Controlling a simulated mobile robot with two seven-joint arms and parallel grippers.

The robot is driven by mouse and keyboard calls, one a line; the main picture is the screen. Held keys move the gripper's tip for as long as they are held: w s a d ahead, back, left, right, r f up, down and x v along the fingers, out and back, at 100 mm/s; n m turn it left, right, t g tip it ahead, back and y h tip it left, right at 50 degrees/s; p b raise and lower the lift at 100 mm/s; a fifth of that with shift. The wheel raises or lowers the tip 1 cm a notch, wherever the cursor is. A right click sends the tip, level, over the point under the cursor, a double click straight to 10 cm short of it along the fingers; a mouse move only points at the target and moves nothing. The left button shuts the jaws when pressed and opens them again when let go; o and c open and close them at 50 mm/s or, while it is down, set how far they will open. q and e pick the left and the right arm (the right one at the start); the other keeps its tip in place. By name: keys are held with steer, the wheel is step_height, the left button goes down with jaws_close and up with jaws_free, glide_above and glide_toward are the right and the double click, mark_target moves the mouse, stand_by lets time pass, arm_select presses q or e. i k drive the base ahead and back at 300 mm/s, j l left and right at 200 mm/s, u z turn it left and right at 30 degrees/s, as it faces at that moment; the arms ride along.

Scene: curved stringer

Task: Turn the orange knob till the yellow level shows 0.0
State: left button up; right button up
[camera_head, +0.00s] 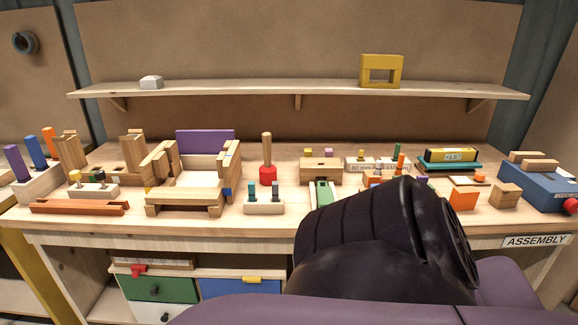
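The yellow level (436,156) lies on a teal plate (432,167) at the back right of the bench. Its small display shows what looks like 1.5, with a sign too small to read surely. A small orange piece (480,178) sits on a wooden part just in front of the level and may be the orange knob; its shape is too small to be sure. A dark arm link of mine covers the front right of the bench. No fingertips of either gripper show.
An orange block (463,199) and a wooden block (505,196) stand in front of the level. A blue toolbox (545,190) is at the right end. An orange peg (400,164) stands left of the level. A shelf (300,89) runs above the bench.

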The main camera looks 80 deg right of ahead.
mark_target(479, 176)
steer(key=z, duration=3.8)
